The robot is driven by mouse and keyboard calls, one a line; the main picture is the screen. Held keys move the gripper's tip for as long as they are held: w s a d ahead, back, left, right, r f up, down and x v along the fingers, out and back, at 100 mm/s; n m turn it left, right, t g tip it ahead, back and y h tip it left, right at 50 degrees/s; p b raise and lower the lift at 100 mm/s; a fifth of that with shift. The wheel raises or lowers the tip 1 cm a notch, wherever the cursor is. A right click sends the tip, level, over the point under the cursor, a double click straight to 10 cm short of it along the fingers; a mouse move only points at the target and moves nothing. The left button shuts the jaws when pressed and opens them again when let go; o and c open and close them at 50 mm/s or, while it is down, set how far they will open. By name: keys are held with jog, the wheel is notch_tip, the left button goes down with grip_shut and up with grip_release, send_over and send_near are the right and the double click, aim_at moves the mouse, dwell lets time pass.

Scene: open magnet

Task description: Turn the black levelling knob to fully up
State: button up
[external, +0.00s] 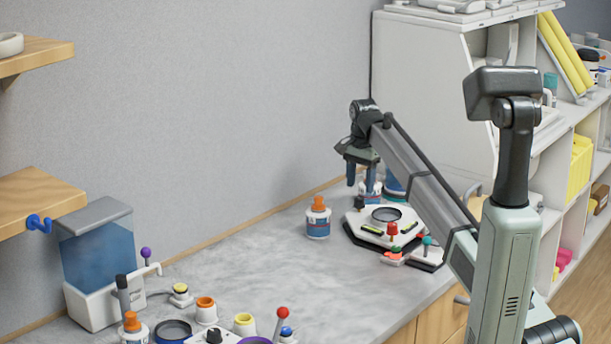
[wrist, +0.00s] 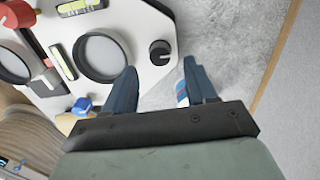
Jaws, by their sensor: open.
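The black levelling knob (wrist: 160,52) stands upright near the corner of a white plate-like device (wrist: 140,22). It also shows in the external view (external: 359,203), at the left rear of the device (external: 375,215). A pale line marks the knob's top; its exact setting is hard to read. My gripper (external: 359,174) is open and empty above the knob, pointing down. In the wrist view, the knob appears just beyond and between the two fingertips of my gripper (wrist: 160,66), with no contact visible.
The device also carries a round black-rimmed disc (wrist: 101,55), a yellow-green level vial (wrist: 62,62) and a red knob (external: 392,229). A white-blue bottle with an orange cap (external: 318,219) stands to its left. Bare counter (external: 250,255) lies left of that.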

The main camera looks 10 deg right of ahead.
aim_at(360, 198)
jog(key=shift+f, duration=2.35)
grip_shut()
